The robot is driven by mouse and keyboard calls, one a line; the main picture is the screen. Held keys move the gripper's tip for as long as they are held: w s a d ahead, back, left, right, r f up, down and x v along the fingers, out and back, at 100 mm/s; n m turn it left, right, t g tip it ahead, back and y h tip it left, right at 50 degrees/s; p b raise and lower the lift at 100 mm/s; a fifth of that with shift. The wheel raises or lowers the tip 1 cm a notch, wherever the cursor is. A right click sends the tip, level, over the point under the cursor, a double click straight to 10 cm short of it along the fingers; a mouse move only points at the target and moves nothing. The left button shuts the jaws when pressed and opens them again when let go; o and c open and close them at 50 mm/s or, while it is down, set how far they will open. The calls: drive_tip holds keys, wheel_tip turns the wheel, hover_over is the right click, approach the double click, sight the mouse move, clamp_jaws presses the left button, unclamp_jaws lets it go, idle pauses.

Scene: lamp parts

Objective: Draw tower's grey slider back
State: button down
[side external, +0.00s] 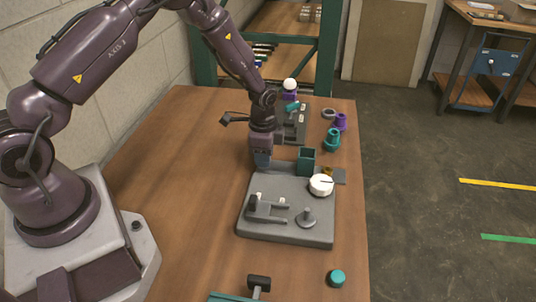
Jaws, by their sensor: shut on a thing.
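The tower (306,161) looks like a dark green square box at the back edge of a grey board. A flat grey piece, apparently the slider (339,176), sticks out to the right of the tower's foot. My gripper (262,170) points down just left of the tower, low at the board's back-left corner. It is shut on what seems to be the left end of the grey slider. The fingertips and the grip itself are too small and partly hidden to see clearly.
The grey board (285,228) carries a white round knob (321,185), a lever (264,208) and a grey peg (306,217). A second grey board (299,130) stands behind. Teal (332,140) and purple (340,122) parts stand near the right edge. A teal cap (337,278) lies in front. The table's left side is clear.

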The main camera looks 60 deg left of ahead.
drive_tip(key=c, duration=0.8)
unclamp_jaws()
drive_tip(key=shift+s+a, duration=0.15)
drive_tip(key=shift+s, duration=0.05)
drive_tip(key=shift+c, duration=0.2)
wheel_tip(320, 180, up, 13)
drive_tip(key=s+d+r+n+t, duration=0.2)
drive_tip(key=s+d+r+n, duration=0.1)
drive_tip(key=s+r, duration=0.7)
drive_tip(key=s+d+r+n+t, duration=0.3)
drive_tip(key=s+r+n, duration=0.3)
drive_tip(key=s+r, duration=0.4)
drive_tip(key=s, duration=0.3)
drive_tip(key=shift+s+d+t, duration=0.15)
drive_tip(key=shift+t, duration=0.15)
